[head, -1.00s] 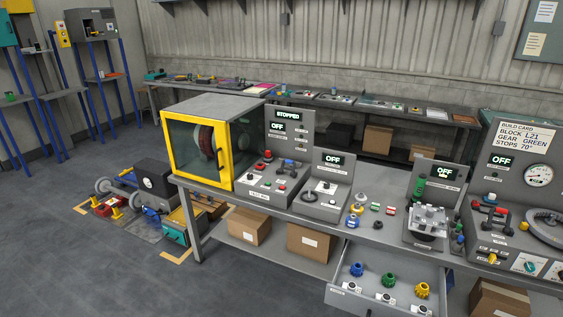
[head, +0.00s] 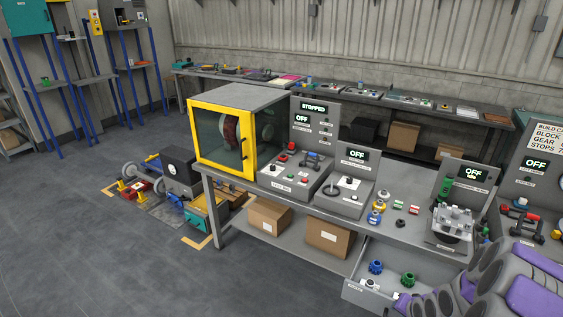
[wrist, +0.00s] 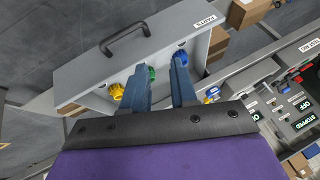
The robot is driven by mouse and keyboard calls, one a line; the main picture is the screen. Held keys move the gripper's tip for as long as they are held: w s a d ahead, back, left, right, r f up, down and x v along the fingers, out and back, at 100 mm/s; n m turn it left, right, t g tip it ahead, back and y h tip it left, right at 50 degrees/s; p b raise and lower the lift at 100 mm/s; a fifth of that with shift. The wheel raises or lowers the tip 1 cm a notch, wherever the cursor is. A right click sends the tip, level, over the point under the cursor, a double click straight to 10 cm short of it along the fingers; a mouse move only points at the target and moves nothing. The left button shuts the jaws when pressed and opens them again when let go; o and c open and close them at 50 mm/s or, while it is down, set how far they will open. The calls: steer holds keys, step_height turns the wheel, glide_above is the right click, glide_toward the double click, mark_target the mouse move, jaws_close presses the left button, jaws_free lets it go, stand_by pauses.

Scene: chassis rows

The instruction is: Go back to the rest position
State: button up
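My gripper (wrist: 160,68) shows in the wrist view as two blue fingers that stand apart, with nothing held between them. It hangs above the open drawer (wrist: 105,72), which holds a yellow gear (wrist: 117,91), a green gear (wrist: 151,74) and a blue gear (wrist: 181,56). The green gear shows beyond the gap between the fingers, lower down. In the head view my grey and purple arm covers the lower right corner, and the gripper itself is out of that view. The arm hides part of the drawer (head: 352,291) there.
The long bench (head: 402,235) carries a yellow-framed cabinet (head: 222,103), a test panel (head: 314,128) reading STOPPED and OFF, and a clamp fixture (head: 453,223). Cardboard boxes (head: 330,236) sit on its lower shelf. Parts lie on the floor at its left end. Open floor spreads at left.

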steer(key=s+a+r+n+g+h, duration=0.1)
steer(key=s+a+r+n+g, duration=0.1)
steer(key=s+a+r, duration=0.55)
steer(key=s+a+r+n+g, duration=0.2)
steer(key=s+a+r, duration=0.15)
steer(key=r, duration=0.65)
steer(key=s+a+r+n+g, duration=0.1)
steer(key=s+a+r, duration=0.2)
steer(key=s, duration=0.4)
steer(key=s+a+r+n+g, duration=0.1)
steer(key=s+a+r, duration=0.3)
steer(key=s, duration=0.3)
steer(key=s+a+r+n+g+y, duration=0.1)
steer(key=s+a+r+g, duration=0.1)
steer(key=s+a, duration=0.4)
steer(key=shift+s+r+n, duration=0.3)
steer(key=shift+s+r, duration=0.4)
steer(key=shift+s, duration=0.4)
